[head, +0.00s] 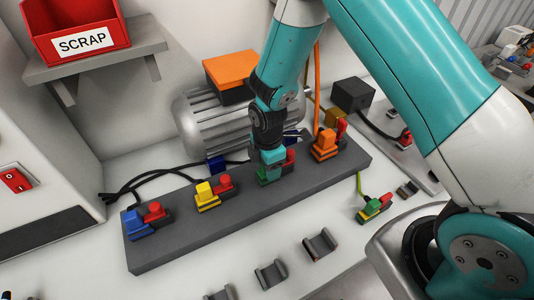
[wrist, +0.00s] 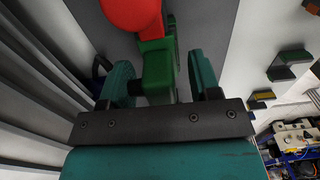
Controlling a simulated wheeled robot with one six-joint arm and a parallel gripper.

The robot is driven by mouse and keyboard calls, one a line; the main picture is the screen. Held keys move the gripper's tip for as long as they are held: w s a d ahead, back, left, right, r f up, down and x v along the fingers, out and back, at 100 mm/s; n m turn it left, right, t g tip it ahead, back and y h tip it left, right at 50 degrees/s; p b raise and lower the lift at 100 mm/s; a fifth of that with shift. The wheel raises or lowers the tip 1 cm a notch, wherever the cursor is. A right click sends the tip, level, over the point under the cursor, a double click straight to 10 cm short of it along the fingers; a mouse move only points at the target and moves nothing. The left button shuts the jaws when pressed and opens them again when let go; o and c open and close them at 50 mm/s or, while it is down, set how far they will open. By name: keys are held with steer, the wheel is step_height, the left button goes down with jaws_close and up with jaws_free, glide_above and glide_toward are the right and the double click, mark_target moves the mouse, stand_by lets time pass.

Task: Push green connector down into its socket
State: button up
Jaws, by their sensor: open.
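The green connector (head: 266,177) is at a station on the dark grey block (head: 160,252), beside a red knob (head: 290,158). In the head view my gripper (head: 269,156) is directly over it and hides much of it. In the wrist view the green connector (wrist: 157,75) lies between the two teal fingers of my gripper (wrist: 160,82). The fingers are open, with a gap visible on the right side. The red knob (wrist: 132,12) shows ahead of it. The socket is hidden, and I cannot tell how deep the connector sits.
Blue (head: 134,222), yellow (head: 206,194) and orange (head: 325,144) connectors stand along the same block. A ribbed grey motor (head: 205,128) stands close behind. A green-and-yellow connector (head: 372,208) lies right of the block. Dark clips (head: 270,274) lie in front.

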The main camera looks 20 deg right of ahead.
step_height(320, 180, up, 22)
steer(key=shift+p, duration=0.35)
stand_by(0.4)
steer(key=shift+s+r, duration=0.1)
